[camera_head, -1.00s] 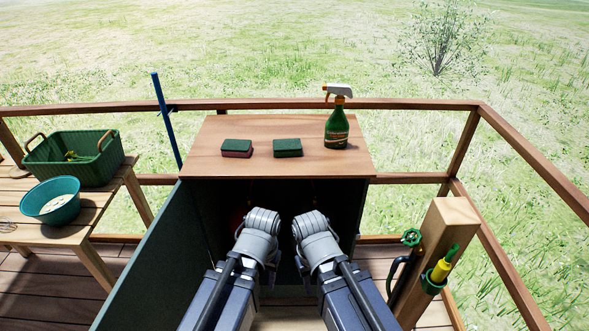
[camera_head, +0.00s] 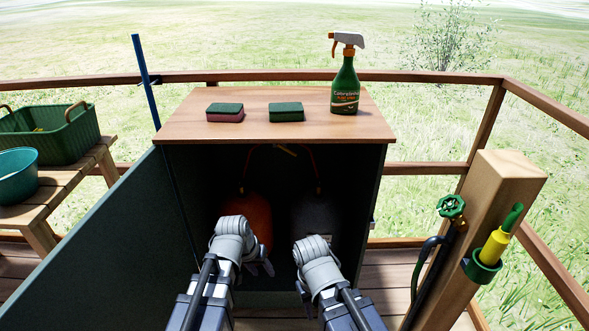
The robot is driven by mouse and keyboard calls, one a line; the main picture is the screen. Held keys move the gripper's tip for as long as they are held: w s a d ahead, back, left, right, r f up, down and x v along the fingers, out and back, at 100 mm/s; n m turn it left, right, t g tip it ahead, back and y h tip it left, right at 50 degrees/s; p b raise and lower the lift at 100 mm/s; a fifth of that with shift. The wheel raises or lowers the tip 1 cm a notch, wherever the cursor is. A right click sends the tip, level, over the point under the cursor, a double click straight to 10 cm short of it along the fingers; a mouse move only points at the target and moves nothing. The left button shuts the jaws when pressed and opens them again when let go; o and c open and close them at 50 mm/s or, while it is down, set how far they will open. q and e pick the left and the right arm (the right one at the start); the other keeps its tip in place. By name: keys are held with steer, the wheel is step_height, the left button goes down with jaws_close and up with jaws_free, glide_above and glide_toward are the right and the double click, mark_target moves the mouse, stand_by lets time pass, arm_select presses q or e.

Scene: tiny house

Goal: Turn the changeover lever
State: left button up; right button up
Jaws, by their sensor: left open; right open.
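The cabinet (camera_head: 375,200) stands open ahead of me, dark inside. High at its back, a small yellowish part (camera_head: 286,150), seemingly the changeover lever, sits between two reddish hoses (camera_head: 246,168). Its exact shape and angle are too dark and small to tell. The hoses run down to an orange gas bottle (camera_head: 252,215) and a dark grey one (camera_head: 312,212). My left gripper (camera_head: 262,269) is open and low in front of the orange bottle. My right gripper (camera_head: 302,290) is open and low in front of the grey bottle. Both are well below the lever; their fingers are partly hidden by my wrists.
Two sponges (camera_head: 286,112) and a spray bottle (camera_head: 346,88) stand on the cabinet top (camera_head: 180,125). The open door (camera_head: 100,245) stretches toward me at left. A wooden post (camera_head: 500,180) with a green tap (camera_head: 451,206) stands at right. A bench (camera_head: 70,185) stands left.

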arm_select(q)
steer(key=w+d+f+t+h+b, duration=0.1)
steer(key=w+d+f+b, duration=0.15)
steer(key=w, duration=0.25)
steer(key=n+t+h+b, duration=0.2)
steer(key=n+t, duration=0.7)
steer(key=t, duration=0.5)
glide_toward(292, 152)
steer(key=x, duration=0.6)
steer(key=shift+m, duration=0.3)
steer(key=shift+f+x, duration=0.15)
steer(key=shift+x, duration=1.7)
steer(key=shift+f+x, duration=0.2)
steer(key=shift+x, duration=1.65)
arm_select(e)
step_height(292, 152, down, 7)
steer(key=shift+f, duration=0.1)
arm_select(q)
jaws_close()
